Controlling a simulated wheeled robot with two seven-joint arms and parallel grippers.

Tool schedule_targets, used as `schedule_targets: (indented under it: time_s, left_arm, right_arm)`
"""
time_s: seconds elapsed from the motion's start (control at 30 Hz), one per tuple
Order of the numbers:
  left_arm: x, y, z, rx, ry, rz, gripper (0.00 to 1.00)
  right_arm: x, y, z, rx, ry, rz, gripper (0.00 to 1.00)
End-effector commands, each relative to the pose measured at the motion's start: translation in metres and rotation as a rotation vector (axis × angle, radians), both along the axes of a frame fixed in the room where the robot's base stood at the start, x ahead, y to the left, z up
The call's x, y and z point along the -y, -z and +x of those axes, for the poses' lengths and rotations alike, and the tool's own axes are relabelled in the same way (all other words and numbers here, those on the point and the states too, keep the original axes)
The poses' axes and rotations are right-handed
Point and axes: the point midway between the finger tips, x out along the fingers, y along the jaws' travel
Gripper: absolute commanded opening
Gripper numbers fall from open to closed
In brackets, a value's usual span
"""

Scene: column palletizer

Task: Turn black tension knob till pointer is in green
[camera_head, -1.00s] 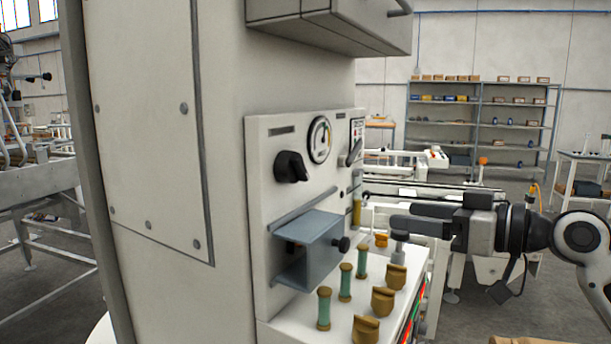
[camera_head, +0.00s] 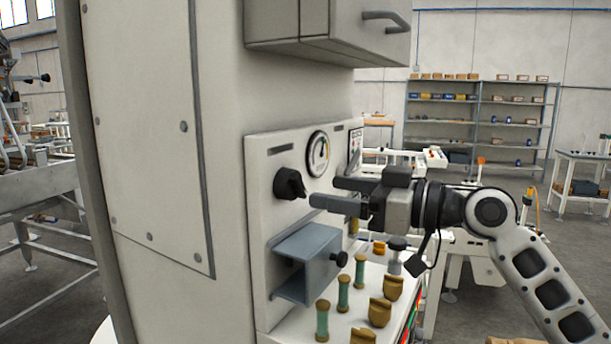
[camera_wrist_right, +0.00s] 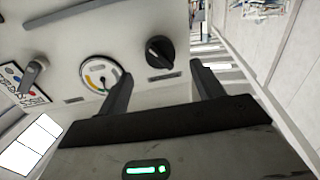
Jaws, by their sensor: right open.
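The black tension knob (camera_head: 289,183) sits on the pale panel (camera_head: 262,160), with a white mark on its face in the right wrist view (camera_wrist_right: 160,52). The round gauge (camera_head: 318,154) is up and right of it; its coloured arc shows in the right wrist view (camera_wrist_right: 100,74), but I cannot tell which colour the pointer is on. My right gripper (camera_head: 324,191) is open and empty, fingers pointing at the panel just right of the knob. In the wrist view the knob lies ahead between the fingertips, apart from them. My left gripper is not in view.
A blue-grey bracket (camera_head: 308,250) juts out below the knob. Green spools (camera_head: 343,292) and brass pieces (camera_head: 379,312) stand on the ledge beneath. A grey box (camera_head: 325,30) overhangs above. A grey lever (camera_wrist_right: 32,72) is beside the gauge.

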Motion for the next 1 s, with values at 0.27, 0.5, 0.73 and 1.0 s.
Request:
schedule_targets:
  time_s: [0.27, 0.5, 0.73, 1.0]
  left_arm:
    - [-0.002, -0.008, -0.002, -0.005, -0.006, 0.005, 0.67]
    - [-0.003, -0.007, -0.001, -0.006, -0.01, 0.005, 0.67]
    - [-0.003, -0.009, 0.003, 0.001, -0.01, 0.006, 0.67]
    - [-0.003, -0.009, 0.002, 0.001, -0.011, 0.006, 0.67]
  right_arm:
    - [-0.041, -0.002, 0.022, 0.0, 0.0, 0.001, 0.67]
    - [-0.052, 0.0, 0.027, 0.002, 0.0, -0.001, 0.67]
    - [-0.052, 0.0, 0.027, 0.002, 0.001, -0.001, 0.64]
    - [-0.051, 0.0, 0.027, -0.003, 0.0, 0.001, 0.22]
